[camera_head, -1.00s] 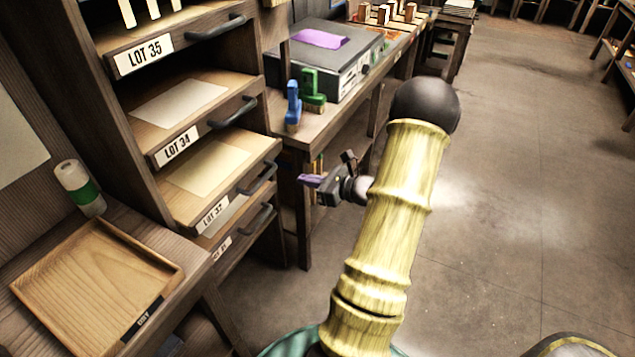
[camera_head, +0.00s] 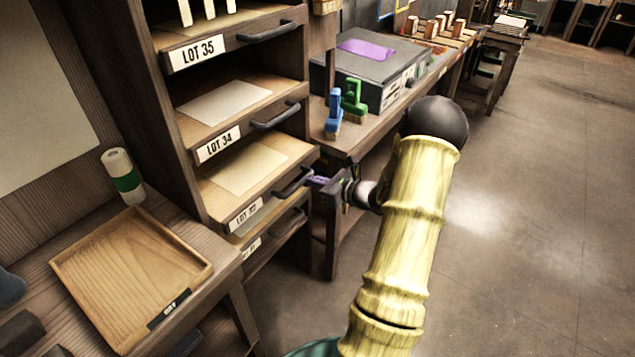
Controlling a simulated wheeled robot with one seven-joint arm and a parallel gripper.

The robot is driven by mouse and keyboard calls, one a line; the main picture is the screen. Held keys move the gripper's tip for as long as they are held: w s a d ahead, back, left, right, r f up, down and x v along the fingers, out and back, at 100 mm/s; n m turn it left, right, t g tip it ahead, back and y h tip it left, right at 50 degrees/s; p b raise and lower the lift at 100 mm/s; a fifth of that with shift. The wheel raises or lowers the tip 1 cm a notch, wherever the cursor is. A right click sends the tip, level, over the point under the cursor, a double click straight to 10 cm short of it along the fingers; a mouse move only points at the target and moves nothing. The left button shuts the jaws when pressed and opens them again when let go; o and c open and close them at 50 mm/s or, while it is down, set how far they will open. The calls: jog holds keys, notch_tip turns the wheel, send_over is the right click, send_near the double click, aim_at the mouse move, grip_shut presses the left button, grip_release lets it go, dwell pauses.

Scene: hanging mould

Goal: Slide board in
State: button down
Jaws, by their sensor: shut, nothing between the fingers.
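A wooden rack holds several pull-out boards with dark handles. The top one is the LOT 35 board (camera_head: 232,48), and below it is the LOT 34 board (camera_head: 247,128). Under that is a board (camera_head: 262,187) with a pale sheet on it; its label is too small to read surely. Its front edge reaches further right than the boards above. A lowest board (camera_head: 262,246) shows partly beneath. My gripper (camera_head: 316,181) has purple fingertips, shut and empty, just right of the third board's handle (camera_head: 293,184). I cannot tell whether they touch.
A wooden tray (camera_head: 75,265) and a white-green roll (camera_head: 122,178) lie on the left bench. Right of the rack, a bench holds a grey box (camera_head: 362,70) and blue (camera_head: 334,113) and green (camera_head: 353,100) brush-like tools. Open floor (camera_head: 520,220) lies to the right.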

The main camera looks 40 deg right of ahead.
aim_at(294, 172)
jog(key=x, duration=0.2)
jog(key=r+x, duration=0.1)
jog(key=x, duration=0.1)
jog(key=shift+w+a+f, duration=0.1)
jog(key=shift+w+f, duration=0.05)
jog(key=shift+w+a+r, duration=0.1)
jog(key=shift+r, duration=0.15)
jog(key=shift+s+d+r, duration=0.1)
jog(key=shift+s+d, duration=0.1)
jog(key=shift+s, duration=0.05)
jog(key=p+v, duration=0.1)
jog(key=v, duration=1.2)
jog(key=shift+s, duration=0.45)
jog(key=shift+a, duration=0.1)
